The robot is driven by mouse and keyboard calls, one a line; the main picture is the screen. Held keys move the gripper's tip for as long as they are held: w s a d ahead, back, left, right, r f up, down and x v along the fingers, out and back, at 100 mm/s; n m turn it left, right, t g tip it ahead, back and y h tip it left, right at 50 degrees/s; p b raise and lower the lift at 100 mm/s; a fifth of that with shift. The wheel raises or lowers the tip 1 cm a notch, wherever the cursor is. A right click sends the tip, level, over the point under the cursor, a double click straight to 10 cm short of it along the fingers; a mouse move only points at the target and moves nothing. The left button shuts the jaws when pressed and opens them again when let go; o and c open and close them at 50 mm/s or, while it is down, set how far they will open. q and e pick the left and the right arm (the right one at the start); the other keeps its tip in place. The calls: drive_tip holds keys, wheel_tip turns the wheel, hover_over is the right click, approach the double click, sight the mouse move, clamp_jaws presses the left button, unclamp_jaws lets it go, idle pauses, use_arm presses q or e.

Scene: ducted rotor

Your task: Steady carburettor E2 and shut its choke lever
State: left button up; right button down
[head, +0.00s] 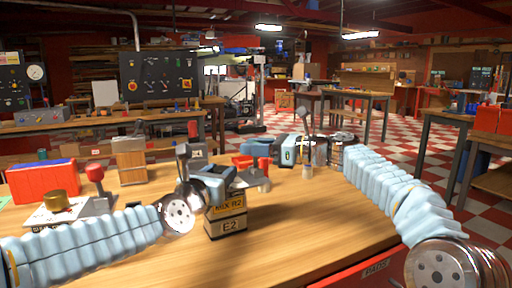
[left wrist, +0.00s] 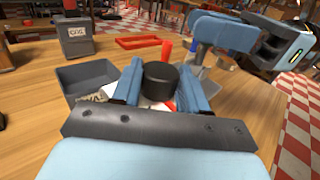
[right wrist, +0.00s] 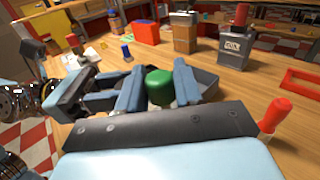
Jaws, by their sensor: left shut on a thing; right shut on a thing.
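A block with a yellow "MIX R2" label and an "E2" label (head: 228,215) stands at the table's front middle; my grippers hide most of what is above it. My left gripper (head: 230,180) is just over this block. In the left wrist view its fingers close on a round black cap (left wrist: 160,80). A red-handled lever (left wrist: 166,50) rises just beyond it. My right gripper (head: 262,150) is behind and to the right. In the right wrist view its fingers hold a green knob (right wrist: 160,88); I cannot tell which part it belongs to. A red knob (right wrist: 273,115) stands beside it.
A grey open bin (left wrist: 85,80) sits close beside the left gripper. The table front right (head: 310,230) is clear.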

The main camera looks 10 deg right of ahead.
drive_tip(key=shift+s+a+n, duration=0.1)
drive_tip(key=shift+a+n, duration=0.1)
drive_tip(key=shift+n, duration=0.1)
drive_tip(key=c, duration=0.8)
unclamp_jaws()
drive_tip(key=shift+c, duration=0.2)
drive_tip(key=v, duration=1.2)
drive_tip(key=shift+r, duration=0.1)
use_arm(q)
drive_tip(key=o, duration=1.4)
drive_tip(key=shift+c, duration=0.2)
